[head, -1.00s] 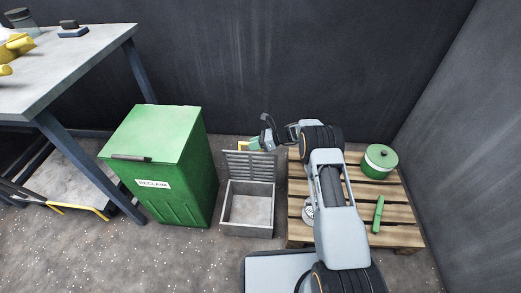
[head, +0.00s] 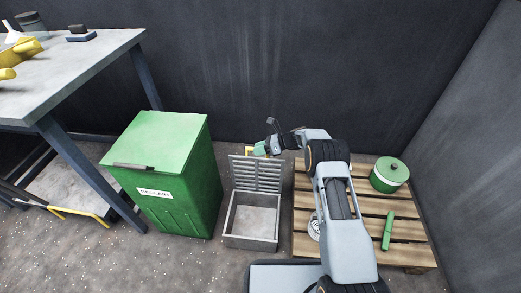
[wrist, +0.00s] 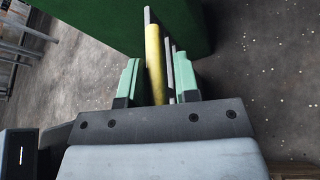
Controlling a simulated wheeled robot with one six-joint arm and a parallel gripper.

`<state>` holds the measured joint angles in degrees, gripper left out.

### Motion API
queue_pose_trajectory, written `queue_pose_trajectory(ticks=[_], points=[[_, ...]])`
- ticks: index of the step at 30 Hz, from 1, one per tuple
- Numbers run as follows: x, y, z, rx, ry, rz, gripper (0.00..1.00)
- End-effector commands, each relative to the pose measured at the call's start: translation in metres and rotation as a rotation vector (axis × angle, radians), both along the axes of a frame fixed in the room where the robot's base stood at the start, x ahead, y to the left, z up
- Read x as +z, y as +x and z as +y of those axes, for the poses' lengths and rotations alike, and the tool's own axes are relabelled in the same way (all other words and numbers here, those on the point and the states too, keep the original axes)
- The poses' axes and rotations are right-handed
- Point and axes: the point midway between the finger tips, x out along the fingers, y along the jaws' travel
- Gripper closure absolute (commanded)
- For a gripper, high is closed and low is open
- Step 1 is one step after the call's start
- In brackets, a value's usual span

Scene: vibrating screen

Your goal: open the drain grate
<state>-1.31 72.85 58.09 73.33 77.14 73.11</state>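The drain grate (head: 256,173) is a grey slatted panel standing steeply raised at the back of its square grey drain box (head: 250,243). The box's inside shows uncovered in the head view. The grate has a yellow handle (wrist: 155,62) near its top edge. My gripper (head: 262,149) is at the raised grate's top in the head view. In the wrist view, its two green fingers (wrist: 156,78) are apart, one on each side of the yellow handle and thin grey edges of the grate. Narrow gaps show, so I see no firm hold.
A green bin (head: 170,180) stands close to the left of the drain. A wooden pallet (head: 403,255) lies to the right, bearing a green lidded pot (head: 389,176) and a green cylinder (head: 387,231). A workbench (head: 95,62) stands at the left. The dark wall is behind.

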Motion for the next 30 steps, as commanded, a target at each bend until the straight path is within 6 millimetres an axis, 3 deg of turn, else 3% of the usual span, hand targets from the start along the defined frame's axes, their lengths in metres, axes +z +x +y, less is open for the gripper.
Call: queue_pose_trajectory(ticks=[4, 14, 30], points=[[-0.001, 0.000, -0.004, -0.005, 0.001, 0.003, 0.58], [0.003, 0.000, -0.012, -0.005, 0.001, 0.004, 0.58], [0.039, 0.004, -0.104, -0.005, 0.001, 0.003, 0.58]])
